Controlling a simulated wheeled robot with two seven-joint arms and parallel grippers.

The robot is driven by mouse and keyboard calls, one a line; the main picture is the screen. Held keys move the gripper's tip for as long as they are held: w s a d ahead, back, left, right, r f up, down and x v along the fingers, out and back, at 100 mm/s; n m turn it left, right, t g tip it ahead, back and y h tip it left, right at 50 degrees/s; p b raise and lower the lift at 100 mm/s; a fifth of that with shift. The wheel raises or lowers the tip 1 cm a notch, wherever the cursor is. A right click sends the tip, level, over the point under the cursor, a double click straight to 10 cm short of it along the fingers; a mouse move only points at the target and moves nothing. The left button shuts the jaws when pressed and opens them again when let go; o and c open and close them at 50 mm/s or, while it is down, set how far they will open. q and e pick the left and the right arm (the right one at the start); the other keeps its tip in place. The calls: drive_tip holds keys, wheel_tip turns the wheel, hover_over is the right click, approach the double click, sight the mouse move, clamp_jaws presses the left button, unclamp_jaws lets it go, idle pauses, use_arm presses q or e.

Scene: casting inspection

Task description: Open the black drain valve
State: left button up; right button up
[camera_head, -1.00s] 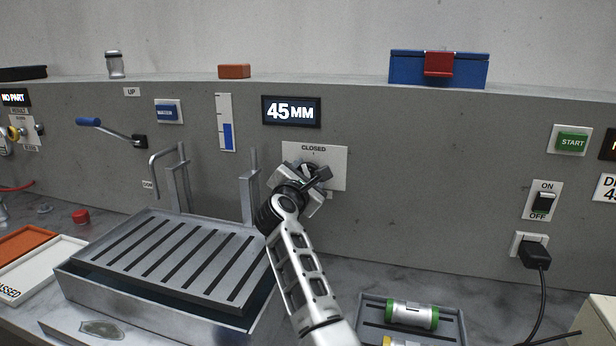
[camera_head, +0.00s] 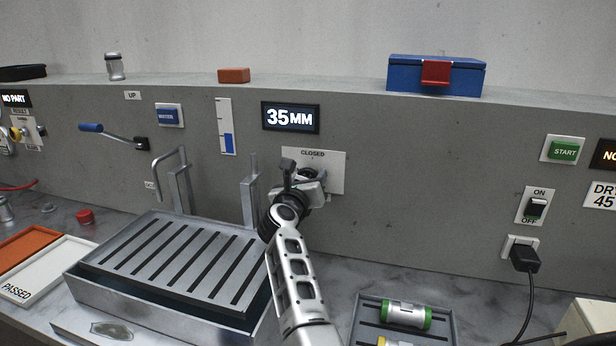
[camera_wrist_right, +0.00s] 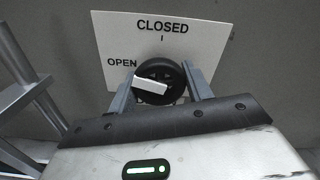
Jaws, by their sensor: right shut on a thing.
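The black round drain valve (camera_wrist_right: 160,72) sits on a white wall plate (camera_wrist_right: 105,45) marked CLOSED at the top and OPEN at the left. My right gripper (camera_wrist_right: 158,88) is shut on the valve, one finger on each side. A pale bar across the valve lies nearly level, slightly tilted. In the head view my right gripper (camera_head: 306,180) is in front of the plate (camera_head: 332,172) and covers most of the valve. A wall display (camera_head: 291,117) reads 35 MM. Beside it, a level gauge (camera_head: 226,118) shows a short blue bar. My left gripper is not in view.
A slatted metal rack (camera_head: 165,260) over a tank stands left of my right arm. A blue lever (camera_head: 92,128), green START button (camera_head: 563,151) and ON/OFF switch (camera_head: 536,206) are on the wall.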

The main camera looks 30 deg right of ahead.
drive_tip(key=shift+f+n, duration=0.15)
drive_tip(key=shift+n, duration=1.45)
drive_tip(key=o, duration=1)
